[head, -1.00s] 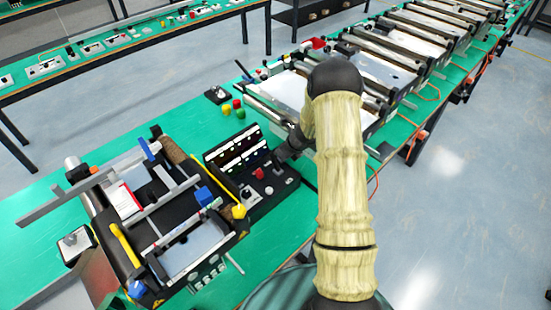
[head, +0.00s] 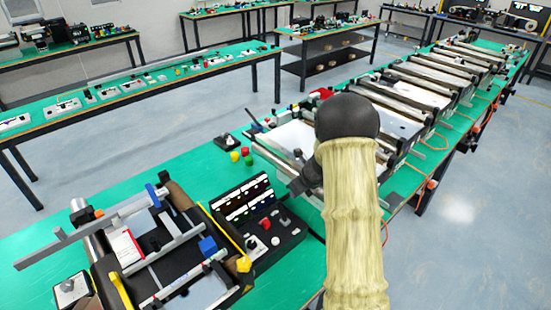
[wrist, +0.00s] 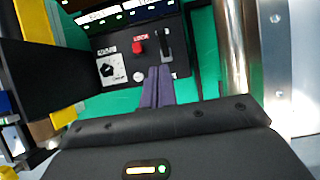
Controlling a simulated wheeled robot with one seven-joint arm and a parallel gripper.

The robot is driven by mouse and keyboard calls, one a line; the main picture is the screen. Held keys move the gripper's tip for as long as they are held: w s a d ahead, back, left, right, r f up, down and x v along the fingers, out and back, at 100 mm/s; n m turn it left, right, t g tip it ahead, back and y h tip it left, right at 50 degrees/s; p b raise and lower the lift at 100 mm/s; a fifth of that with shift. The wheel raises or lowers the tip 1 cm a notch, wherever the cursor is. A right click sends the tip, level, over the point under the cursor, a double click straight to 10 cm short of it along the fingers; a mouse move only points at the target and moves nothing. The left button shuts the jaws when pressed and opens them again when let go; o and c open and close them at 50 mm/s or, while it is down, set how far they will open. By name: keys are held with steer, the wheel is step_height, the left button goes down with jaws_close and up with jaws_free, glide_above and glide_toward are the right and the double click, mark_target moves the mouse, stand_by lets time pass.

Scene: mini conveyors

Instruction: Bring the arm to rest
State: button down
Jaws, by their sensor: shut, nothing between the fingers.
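My gripper (wrist: 157,86) shows at the middle of the wrist view with its two fingers together and nothing between them. It is over the lower part of a black control panel. That panel carries a red knob (wrist: 138,46), a white-faced dial (wrist: 110,70) and a dark lever (wrist: 166,44). In the head view, my arm, in a pale yellowish cover with a black joint, rises at right of centre. The gripper end is largely hidden behind it, near the control panel (head: 285,238). I cannot tell whether the fingers touch the panel.
A machine with rollers and a blue block (head: 208,246) stands left of the panel on the green table (head: 120,182). Several mini conveyors (head: 418,88) run to the back right. Open floor (head: 470,235) lies at right.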

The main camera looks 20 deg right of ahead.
steer(key=s+a+r+n+h+b, duration=0.1)
steer(key=s+a+r+n, duration=0.1)
steer(key=s+n, duration=0.7)
steer(key=s+a+r+n+g+b, duration=0.1)
steer(key=s+a+r+n, duration=0.2)
steer(key=s+n, duration=0.5)
steer(key=s+a+r+n+g+h+b, duration=0.1)
steer(key=s+a+r+n, duration=0.2)
steer(key=s+n, duration=0.6)
steer(key=a+n, duration=0.2)
steer(key=n, duration=0.2)
steer(key=shift+s+n+h, duration=0.3)
